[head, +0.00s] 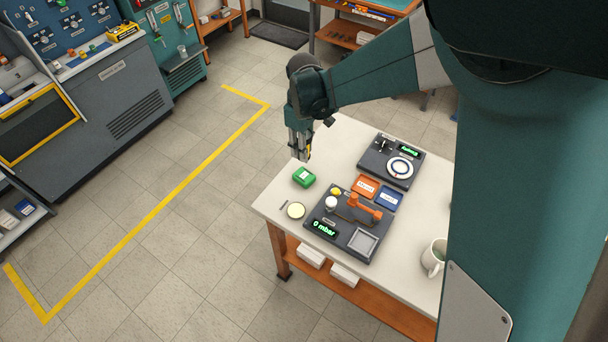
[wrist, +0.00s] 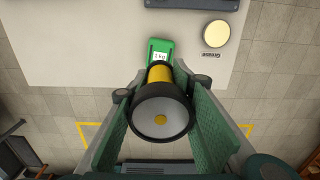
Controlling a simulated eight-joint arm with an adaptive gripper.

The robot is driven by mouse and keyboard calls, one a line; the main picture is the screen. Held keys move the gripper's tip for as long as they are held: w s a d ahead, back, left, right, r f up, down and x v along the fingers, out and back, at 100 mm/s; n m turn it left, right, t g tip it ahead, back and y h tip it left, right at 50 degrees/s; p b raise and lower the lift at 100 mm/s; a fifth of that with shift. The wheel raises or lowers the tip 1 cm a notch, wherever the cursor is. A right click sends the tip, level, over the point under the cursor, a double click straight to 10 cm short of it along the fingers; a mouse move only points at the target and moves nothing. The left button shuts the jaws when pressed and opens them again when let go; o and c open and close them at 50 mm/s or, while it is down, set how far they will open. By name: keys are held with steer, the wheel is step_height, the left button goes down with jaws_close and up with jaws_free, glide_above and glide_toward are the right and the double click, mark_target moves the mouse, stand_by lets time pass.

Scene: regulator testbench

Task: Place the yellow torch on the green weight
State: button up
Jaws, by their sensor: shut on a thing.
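My gripper (head: 301,146) is shut on the yellow torch and holds it in the air near the table's far left edge. The yellow torch (wrist: 160,74) has a yellow body and a wide black round end (wrist: 160,118) facing the wrist camera; only a bit of it shows in the head view (head: 308,152). The green weight (head: 304,177) sits on the table just below my gripper in the head view. In the wrist view the green weight (wrist: 154,47) shows a white "1 kg" label beyond the torch, which partly hides it. I see a gap between torch and weight in the head view.
On the white table (head: 268,203) stand a regulator panel (head: 343,243) reading "0 mbar", a second dark unit (head: 376,156), orange (head: 366,187) and blue (head: 389,198) trays, a round pale disc (head: 296,211) and a mug (head: 434,257). Table around the weight is mostly clear.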

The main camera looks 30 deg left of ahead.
steer(key=shift+f, duration=0.1)
glide_above(304, 175)
steer(key=shift+f, duration=3.05)
steer(key=shift+f, duration=1.85)
steer(key=shift+f, duration=0.2)
steer(key=o, duration=1.1)
steer(key=shift+r+p, duration=0.25)
steer(key=shift+p, duration=0.05)
steer(key=shift+r, duration=5.95)
